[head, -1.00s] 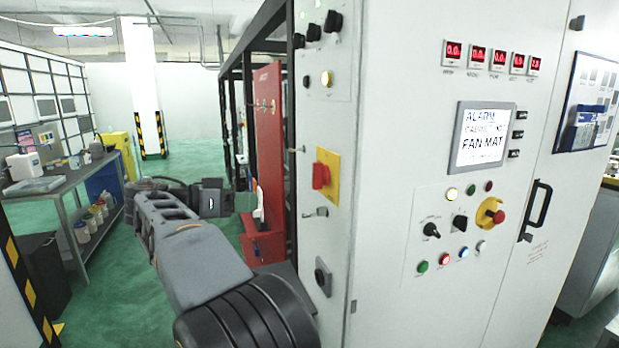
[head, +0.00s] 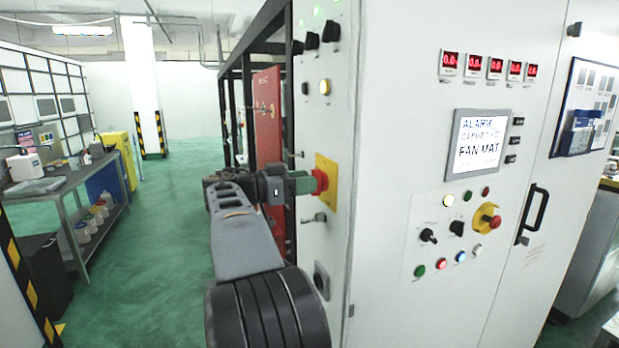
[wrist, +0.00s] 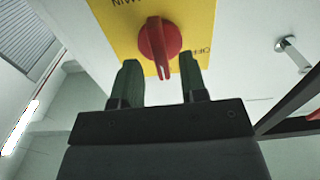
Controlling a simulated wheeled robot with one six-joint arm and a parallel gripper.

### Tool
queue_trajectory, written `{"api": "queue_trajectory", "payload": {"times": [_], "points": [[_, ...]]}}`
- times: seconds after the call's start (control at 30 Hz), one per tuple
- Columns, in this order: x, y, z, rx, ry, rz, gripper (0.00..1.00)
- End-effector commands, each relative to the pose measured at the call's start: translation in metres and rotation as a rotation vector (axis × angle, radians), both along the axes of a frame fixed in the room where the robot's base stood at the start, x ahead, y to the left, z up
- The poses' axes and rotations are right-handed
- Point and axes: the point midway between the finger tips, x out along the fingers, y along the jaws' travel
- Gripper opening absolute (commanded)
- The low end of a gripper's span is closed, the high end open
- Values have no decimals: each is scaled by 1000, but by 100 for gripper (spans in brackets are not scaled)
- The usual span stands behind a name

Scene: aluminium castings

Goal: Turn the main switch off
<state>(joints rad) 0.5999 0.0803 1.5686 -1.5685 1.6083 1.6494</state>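The main switch is a red rotary knob (wrist: 160,40) on a yellow plate (wrist: 195,18) marked MAIN and OFF. In the wrist view its grip ridge points down the picture, with the OFF mark to its right. In the head view the red knob (head: 320,181) and yellow plate (head: 328,200) are on the narrow left side of the cabinet. My gripper (wrist: 160,82) is open, with one dark green finger either side of the knob's lower end and gaps visible. In the head view my gripper (head: 303,183) is right at the knob and partly covers it.
The cabinet front (head: 400,90) carries a screen (head: 476,143) showing an alarm and a red emergency button (head: 490,217). A metal latch (wrist: 293,53) sits beside the yellow plate. A red panel (head: 268,120) stands behind my arm. Green floor (head: 165,260) is clear to the left.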

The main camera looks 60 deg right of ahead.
Motion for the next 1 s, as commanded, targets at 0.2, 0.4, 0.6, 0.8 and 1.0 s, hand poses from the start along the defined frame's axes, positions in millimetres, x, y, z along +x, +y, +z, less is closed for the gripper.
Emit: {"api": "queue_trajectory", "payload": {"times": [0.2,0.4,0.6,0.8,1.0], "points": [[-8,-10,0,0,0,-1,39],[-8,-11,0,1,-1,1,39],[-8,-11,0,1,-1,2,32],[-8,-11,0,1,-1,2,13],[-8,-11,0,1,0,1,0]]}}
